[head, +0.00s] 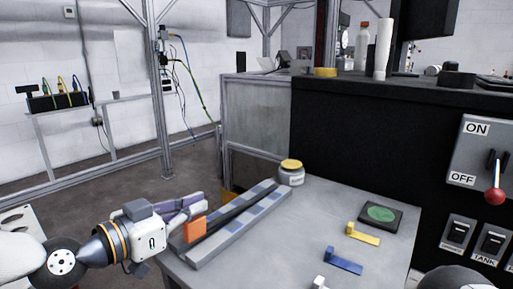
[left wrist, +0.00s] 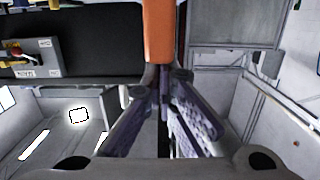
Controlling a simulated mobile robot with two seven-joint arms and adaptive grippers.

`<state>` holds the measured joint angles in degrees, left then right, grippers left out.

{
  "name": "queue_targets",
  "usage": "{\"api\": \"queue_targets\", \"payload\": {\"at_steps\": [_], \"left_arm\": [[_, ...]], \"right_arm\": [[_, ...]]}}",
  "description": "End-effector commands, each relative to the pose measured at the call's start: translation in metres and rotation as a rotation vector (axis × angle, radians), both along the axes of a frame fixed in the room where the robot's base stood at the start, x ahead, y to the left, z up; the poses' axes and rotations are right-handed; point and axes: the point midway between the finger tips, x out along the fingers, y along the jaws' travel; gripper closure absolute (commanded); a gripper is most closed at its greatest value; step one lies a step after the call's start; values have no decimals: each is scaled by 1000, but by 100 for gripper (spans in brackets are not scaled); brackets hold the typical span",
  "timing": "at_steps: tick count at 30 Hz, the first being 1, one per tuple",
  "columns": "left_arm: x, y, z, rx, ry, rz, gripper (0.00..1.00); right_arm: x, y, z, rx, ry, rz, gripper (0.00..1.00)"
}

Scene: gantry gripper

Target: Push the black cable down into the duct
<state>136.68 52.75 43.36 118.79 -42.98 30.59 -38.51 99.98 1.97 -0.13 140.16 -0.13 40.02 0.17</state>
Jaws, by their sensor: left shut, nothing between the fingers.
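The grey duct (head: 255,222) is a long open channel lying diagonally on the grey table, with blue patches along it. The black cable (head: 238,204) shows as a dark strip along the duct; how deep it sits I cannot tell. An orange block (head: 194,230) is at the duct's near left end. My left gripper (head: 203,199) is shut and empty, its purple-grey fingers beside the orange block, near the duct's left end. In the left wrist view, the closed fingers (left wrist: 163,76) meet just below the orange block (left wrist: 158,32); contact is unclear. My right gripper is not in view.
A yellow-lidded jar (head: 291,173) stands at the duct's far end. A green round pad (head: 381,213), a yellow piece (head: 362,234) and a blue piece (head: 343,262) lie to the right on the table. A black panel (head: 350,150) rises behind.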

Motion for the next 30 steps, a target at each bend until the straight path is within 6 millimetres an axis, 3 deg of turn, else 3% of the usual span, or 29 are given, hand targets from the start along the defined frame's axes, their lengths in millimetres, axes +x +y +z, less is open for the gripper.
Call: {"api": "queue_targets", "payload": {"at_steps": [13, 25, 30], "left_arm": [[-2, 2, -30, 1, 6, 0, 100], [-19, 16, -6, -1, -5, 2, 100], [-43, 35, 2, -2, -10, 5, 100]], "right_arm": [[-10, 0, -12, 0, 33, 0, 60], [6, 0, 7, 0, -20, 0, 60], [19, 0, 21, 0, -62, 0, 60]]}}
